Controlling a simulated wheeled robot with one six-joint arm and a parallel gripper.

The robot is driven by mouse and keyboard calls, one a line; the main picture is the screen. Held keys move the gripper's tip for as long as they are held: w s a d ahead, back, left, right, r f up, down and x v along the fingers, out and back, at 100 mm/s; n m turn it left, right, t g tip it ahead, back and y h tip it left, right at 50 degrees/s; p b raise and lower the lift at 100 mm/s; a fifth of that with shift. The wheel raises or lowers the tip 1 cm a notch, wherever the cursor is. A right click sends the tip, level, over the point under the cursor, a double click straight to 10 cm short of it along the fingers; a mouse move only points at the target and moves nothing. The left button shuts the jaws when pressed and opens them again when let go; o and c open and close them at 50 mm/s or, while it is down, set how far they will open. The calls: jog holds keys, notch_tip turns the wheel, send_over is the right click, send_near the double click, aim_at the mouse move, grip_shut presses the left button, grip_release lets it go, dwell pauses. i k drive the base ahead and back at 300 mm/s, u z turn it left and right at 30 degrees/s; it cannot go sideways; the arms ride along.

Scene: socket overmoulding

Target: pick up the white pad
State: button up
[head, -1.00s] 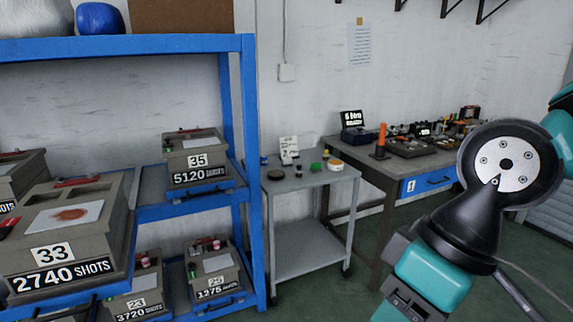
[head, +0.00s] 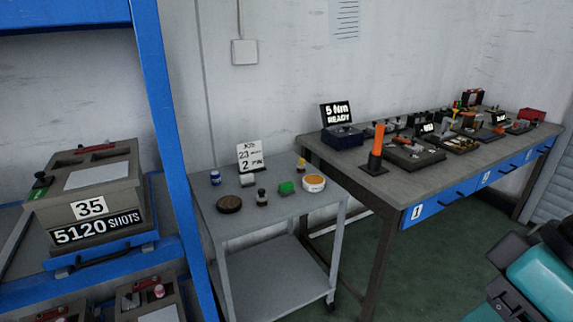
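A small whitish block (head: 248,181) stands on the grey trolley (head: 272,207), just in front of a white card; it may be the white pad, but it is too small to be sure. A green pad-like piece (head: 287,187) lies to its right on the same trolley top. A round tin with a white side and orange top (head: 314,184) stands at the trolley's right end. My gripper is not in view; only a teal and black part of my arm shows at the bottom right.
A blue rack (head: 165,130) with mould 35 (head: 95,190) stands at the left. A dark disc (head: 229,204), a small blue jar (head: 215,178) and a dark stamp (head: 262,197) share the trolley top. A crowded workbench (head: 385,180) stands at the right, with open floor before it.

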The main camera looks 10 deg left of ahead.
aim_at(246, 180)
jog(key=u, duration=0.15)
jog(key=i, duration=1.45)
jog(key=u, duration=0.85)
jog(key=i, duration=0.7)
jog(key=u, duration=0.3)
